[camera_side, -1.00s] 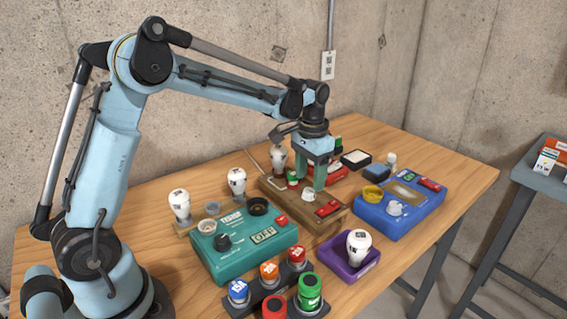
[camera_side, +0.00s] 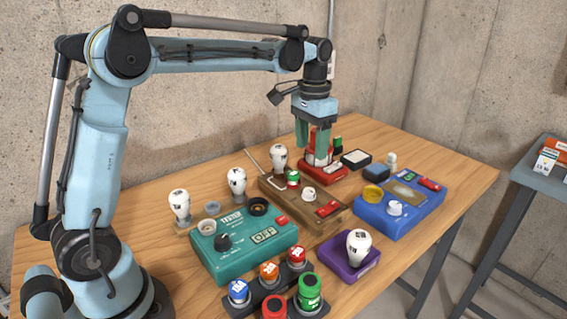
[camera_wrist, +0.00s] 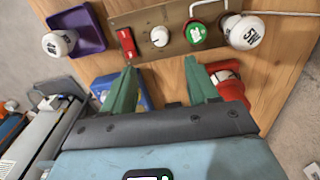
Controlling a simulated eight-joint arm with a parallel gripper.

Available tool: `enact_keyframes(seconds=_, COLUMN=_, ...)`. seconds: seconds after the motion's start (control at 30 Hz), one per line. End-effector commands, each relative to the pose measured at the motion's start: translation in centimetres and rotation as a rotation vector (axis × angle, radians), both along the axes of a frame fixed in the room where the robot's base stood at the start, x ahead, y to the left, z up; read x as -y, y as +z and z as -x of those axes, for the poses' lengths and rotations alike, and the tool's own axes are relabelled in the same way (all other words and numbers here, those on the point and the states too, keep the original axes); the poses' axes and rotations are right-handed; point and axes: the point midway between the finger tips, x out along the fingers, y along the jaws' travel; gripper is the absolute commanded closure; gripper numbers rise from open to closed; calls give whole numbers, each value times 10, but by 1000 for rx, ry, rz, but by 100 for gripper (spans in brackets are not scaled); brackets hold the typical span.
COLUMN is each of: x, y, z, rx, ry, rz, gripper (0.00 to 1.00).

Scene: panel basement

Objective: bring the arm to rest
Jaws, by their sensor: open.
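My gripper (camera_side: 313,150) hangs above the table, fingers pointing down, open with nothing between the green fingers. In the side view it overlaps the red device (camera_side: 325,173) behind the brown panel (camera_side: 272,188). In the wrist view my gripper (camera_wrist: 160,75) has its two fingers well apart over bare wood. The brown panel (camera_wrist: 178,45) lies beyond the fingertips there, with a red switch, a white knob, a green button and a white bulb. The red device shows beside the right finger (camera_wrist: 228,80), partly hidden.
A teal box (camera_side: 205,252), a blue box (camera_side: 420,212), a purple tray (camera_side: 335,262) with a bulb, and a dark button rack (camera_side: 262,292) crowd the table. More bulbs stand at the back left. The concrete wall is close behind.

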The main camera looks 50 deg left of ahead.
Motion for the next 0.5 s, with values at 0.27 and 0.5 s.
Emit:
enact_keyframes(seconds=0.27, x=12, y=14, z=31, rx=113, ry=5, rz=-9, gripper=41)
enact_keyframes(seconds=0.5, x=26, y=18, z=76, rx=272, ry=17, rz=-13, gripper=41)
